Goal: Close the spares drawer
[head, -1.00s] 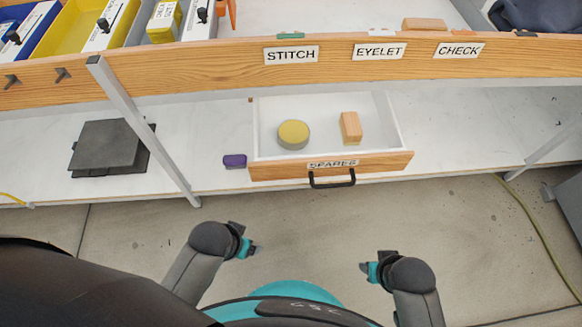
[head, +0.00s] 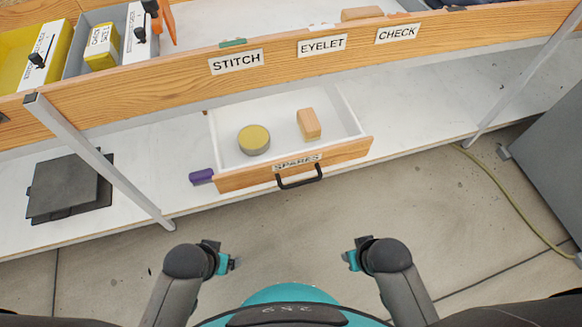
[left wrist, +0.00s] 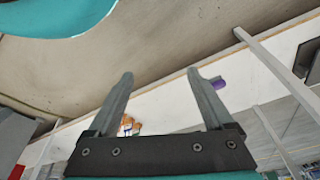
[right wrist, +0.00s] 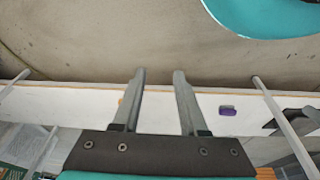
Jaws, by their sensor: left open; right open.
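The spares drawer (head: 345,153) stands pulled out from under the bench, with a wooden front, a SPARES label (head: 297,161) and a black handle (head: 300,179). Inside it are a round tin with a yellow top (head: 254,139) and a wooden block (head: 309,123). My left gripper (head: 234,263) is in front of the drawer and to its left, apart from it. My right gripper (head: 349,259) is in front and to the right, also apart. Both are open and empty; the fingers show spread in the left wrist view (left wrist: 162,82) and the right wrist view (right wrist: 159,76).
A purple object (head: 201,177) lies on the lower shelf just left of the drawer. A dark flat box (head: 66,188) lies farther left, behind a slanting metal leg (head: 95,158). A grey cabinet (head: 535,140) and a cable (head: 505,202) are at the right. The floor before the drawer is clear.

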